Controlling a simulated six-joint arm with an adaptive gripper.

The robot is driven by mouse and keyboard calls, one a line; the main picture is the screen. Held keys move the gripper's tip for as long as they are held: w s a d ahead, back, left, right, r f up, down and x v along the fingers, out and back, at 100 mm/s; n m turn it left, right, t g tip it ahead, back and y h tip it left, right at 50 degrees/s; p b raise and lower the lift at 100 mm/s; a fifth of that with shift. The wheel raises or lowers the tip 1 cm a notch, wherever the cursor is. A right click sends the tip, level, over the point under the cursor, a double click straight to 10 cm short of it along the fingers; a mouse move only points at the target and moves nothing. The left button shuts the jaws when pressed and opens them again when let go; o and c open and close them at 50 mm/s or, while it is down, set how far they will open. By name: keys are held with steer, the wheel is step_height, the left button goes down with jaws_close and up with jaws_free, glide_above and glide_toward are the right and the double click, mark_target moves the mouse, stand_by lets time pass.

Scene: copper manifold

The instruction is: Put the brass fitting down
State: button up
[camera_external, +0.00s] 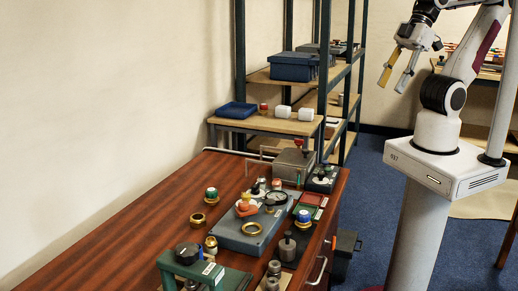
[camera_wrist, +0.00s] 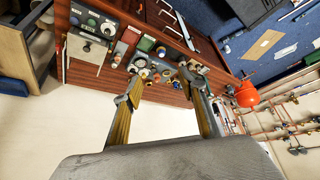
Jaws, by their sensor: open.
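My gripper (camera_external: 392,89) is raised high to the right of the wooden bench, well away from everything on it. Its two fingers are spread and nothing shows between them; they also show apart in the wrist view (camera_wrist: 165,88). Several brass pieces rest on the bench: a ring (camera_external: 198,219) on the bare wood, a ring (camera_external: 251,229) on a blue-grey plate (camera_external: 232,239), and a small brass piece (camera_external: 211,245) near the green stand. I cannot tell which of them is the task's fitting.
The bench (camera_external: 125,222) is crowded on its right side and clear on its left. A green stand (camera_external: 180,263) is at the front. Shelves with a blue box (camera_external: 290,67) stand behind.

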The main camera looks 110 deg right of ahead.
steer(key=shift+w+a, duration=0.1)
steer(key=shift+w, duration=0.05)
steer(key=w+a+f+m+y, duration=0.2)
steer(key=w+m, duration=0.3)
steer(key=w, duration=0.5)
steer(key=w+a+f+m+y, duration=0.15)
steer(key=w+m, duration=0.35)
steer(key=w, duration=0.5)
steer(key=w+a+f+m+y, duration=0.25)
steer(key=w+m, duration=0.25)
steer(key=w, duration=0.4)
steer(key=w+d+f+m, duration=0.3)
steer(key=w+f+m, duration=0.2)
steer(key=f, duration=0.3)
steer(key=w+d+f+m+t+h, duration=0.1)
steer(key=w+d+f+m, duration=0.2)
steer(key=w+f+m, duration=0.2)
steer(key=w+d+f+m+t, duration=0.1)
steer(key=w+d+f+m, duration=0.2)
steer(key=w+f+m, duration=0.2)
steer(key=shift+w+d+f+h, duration=0.1)
steer(key=shift+w+f, duration=0.4)
steer(key=shift+f, duration=0.65)
steer(key=shift+w+d+f+h, duration=0.15)
steer(key=shift+w+f, duration=0.4)
steer(key=shift+f, duration=0.6)
steer(key=shift+w+d+f+h, duration=0.1)
steer(key=shift+w+f, duration=0.4)
steer(key=shift+f, duration=0.65)
steer(key=shift+x, duration=1.25)
